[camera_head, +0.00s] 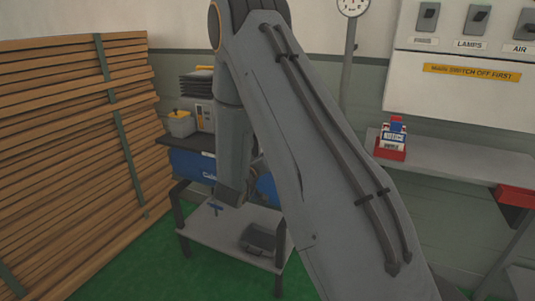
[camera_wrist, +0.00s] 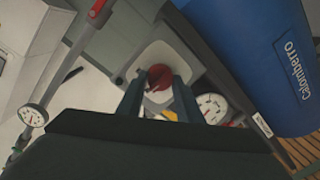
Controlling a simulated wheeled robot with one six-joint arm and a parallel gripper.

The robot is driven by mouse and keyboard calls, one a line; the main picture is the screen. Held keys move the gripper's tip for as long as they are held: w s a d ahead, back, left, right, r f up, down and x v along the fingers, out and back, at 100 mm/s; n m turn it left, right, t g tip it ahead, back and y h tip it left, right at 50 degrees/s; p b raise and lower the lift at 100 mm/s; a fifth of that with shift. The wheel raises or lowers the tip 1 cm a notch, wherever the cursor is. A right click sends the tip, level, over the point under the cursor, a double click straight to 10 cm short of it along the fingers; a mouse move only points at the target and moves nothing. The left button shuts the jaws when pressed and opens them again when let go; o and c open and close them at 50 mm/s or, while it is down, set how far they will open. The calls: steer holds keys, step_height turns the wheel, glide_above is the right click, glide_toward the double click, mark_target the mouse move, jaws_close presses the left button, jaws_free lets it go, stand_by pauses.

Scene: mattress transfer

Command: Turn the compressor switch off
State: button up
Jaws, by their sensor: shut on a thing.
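A red knob, the compressor switch (camera_wrist: 158,75), sits on a pale rounded housing (camera_wrist: 146,55) in the wrist view. My gripper (camera_wrist: 160,92) is shut on it, with one dark finger on each side. The fingers partly cover the knob, and I cannot tell whether it is set to on or off. The blue compressor tank (camera_wrist: 268,60) lies to the right of the switch. In the head view parts of the blue tank (camera_head: 190,164) show behind my arm, while the switch and my gripper are hidden.
A round gauge (camera_wrist: 212,107) sits close right of my gripper; another gauge (camera_wrist: 33,115) is at left. A wood stack (camera_head: 75,130) stands left. Wall switches (camera_head: 477,18) and a shelf (camera_head: 460,160) with a red box (camera_head: 391,149) are right. A grey tray (camera_head: 258,239) sits low.

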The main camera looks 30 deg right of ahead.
steer(key=shift+s+f+n, duration=0.1)
steer(key=shift+f+n, duration=0.05)
steer(key=shift+n, duration=0.25)
steer(key=o, duration=1)
steer(key=shift+o, duration=0.2)
steer(key=b+v, duration=0.1)
steer(key=v, duration=0.6)
steer(key=shift+s+a, duration=0.25)
steer(key=shift+s, duration=0.05)
steer(key=shift+w, duration=0.1)
